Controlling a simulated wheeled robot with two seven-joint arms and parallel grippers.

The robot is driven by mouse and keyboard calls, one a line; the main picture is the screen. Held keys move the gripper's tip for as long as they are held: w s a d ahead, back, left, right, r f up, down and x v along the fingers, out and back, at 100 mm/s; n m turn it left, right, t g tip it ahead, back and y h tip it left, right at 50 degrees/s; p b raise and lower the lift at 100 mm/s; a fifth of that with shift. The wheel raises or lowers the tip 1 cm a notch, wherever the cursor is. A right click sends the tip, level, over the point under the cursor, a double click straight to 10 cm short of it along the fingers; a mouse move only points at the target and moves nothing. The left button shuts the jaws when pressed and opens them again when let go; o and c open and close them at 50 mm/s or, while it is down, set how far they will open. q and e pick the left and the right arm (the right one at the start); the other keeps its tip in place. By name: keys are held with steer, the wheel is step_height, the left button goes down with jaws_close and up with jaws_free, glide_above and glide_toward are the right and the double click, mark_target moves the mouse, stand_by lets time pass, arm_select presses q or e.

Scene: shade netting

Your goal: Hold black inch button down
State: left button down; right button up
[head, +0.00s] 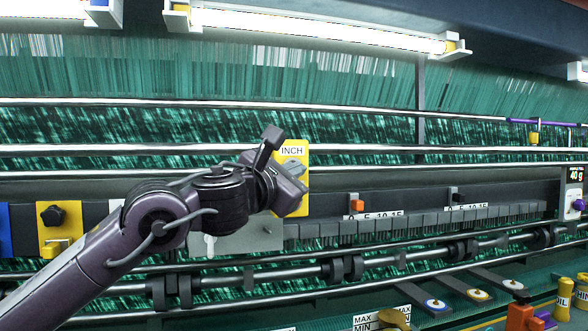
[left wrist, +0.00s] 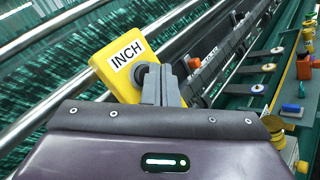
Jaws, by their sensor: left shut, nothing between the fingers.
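The yellow INCH box (head: 302,203) is on the machine's front in the middle of the head view, partly behind my left gripper (head: 290,172). In the left wrist view the box (left wrist: 118,84) shows its white INCH label. The round black inch button (left wrist: 141,69) sits below the label, partly covered by the fingers. My left gripper (left wrist: 161,80) is shut and empty, its fingertips at the button's right side in that view. I cannot tell whether they touch it or whether it is pressed. In the head view the button is hidden. My right gripper is not in view.
A yellow plate with a black knob (head: 52,215) is to the left. Long metal rails (head: 400,150) run across green netting. A grey segmented strip (head: 420,222) lies right of the box. Coloured dials and oil containers (head: 562,297) stand at lower right.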

arm_select(q)
steer(key=shift+w, duration=0.25)
steer(key=shift+w+a, duration=0.25)
steer(key=shift+w, duration=0.2)
stand_by(2.1)
steer(key=shift+s, duration=0.1)
stand_by(2.8)
steer(key=shift+s+d+b, duration=0.25)
steer(key=shift+s+b, duration=0.2)
steer(key=shift+s, duration=0.3)
steer(key=shift+s+d+b, duration=0.25)
steer(key=shift+s, duration=0.55)
steer(key=shift+s+d+b, duration=0.2)
steer(key=shift+s+d, duration=0.1)
steer(key=shift+s, duration=0.5)
steer(key=shift+s+d+b, duration=0.25)
steer(key=shift+s, duration=0.55)
